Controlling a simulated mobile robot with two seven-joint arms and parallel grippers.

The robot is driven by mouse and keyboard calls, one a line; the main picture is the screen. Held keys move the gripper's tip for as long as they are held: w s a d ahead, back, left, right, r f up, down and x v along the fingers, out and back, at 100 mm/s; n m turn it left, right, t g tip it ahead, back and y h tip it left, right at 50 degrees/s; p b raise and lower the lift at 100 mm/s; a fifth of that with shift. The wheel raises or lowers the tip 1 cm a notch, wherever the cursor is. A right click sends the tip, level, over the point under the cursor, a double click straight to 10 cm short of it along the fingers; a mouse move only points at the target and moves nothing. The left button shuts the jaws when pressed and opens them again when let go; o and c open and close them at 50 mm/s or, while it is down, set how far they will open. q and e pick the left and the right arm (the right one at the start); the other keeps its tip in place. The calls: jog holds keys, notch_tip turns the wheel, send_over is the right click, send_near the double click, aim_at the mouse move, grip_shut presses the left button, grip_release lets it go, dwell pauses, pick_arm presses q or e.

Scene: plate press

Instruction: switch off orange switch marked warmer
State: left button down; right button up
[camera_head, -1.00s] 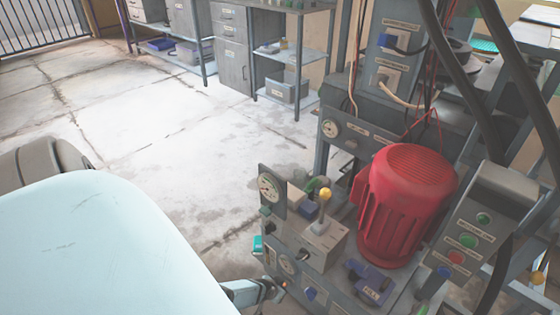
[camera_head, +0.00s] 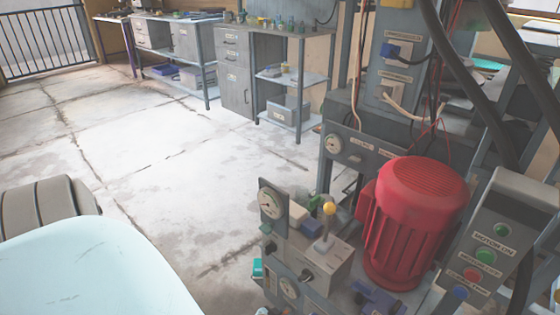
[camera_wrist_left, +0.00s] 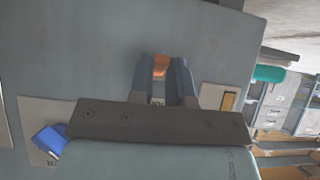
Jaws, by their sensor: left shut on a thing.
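In the left wrist view, my left gripper (camera_wrist_left: 161,60) is at a grey-blue panel (camera_wrist_left: 80,50), its two fingers close together. Between the fingertips is a small orange piece (camera_wrist_left: 160,71), which looks like the orange switch. The fingers are shut on it and cover most of it. A label below it is mostly hidden and I cannot read it. Whether the switch is on or off cannot be told. The head view does not clearly show this gripper or the orange switch. My right gripper is in neither view.
The panel also bears a blue knob (camera_wrist_left: 47,140) and an amber piece (camera_wrist_left: 228,101) on a pale plate. In the head view, a red motor (camera_head: 413,220), a yellow-topped lever (camera_head: 329,209) and a button box (camera_head: 500,235) crowd the right. The floor (camera_head: 170,160) is clear.

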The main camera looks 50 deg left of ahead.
pick_arm(q)
jog(key=c, duration=1.1)
grip_release()
jog(key=p+v, duration=0.8)
jog(key=v, duration=0.5)
jog(key=shift+s+d+r, duration=0.1)
jog(key=shift+s+r, duration=0.15)
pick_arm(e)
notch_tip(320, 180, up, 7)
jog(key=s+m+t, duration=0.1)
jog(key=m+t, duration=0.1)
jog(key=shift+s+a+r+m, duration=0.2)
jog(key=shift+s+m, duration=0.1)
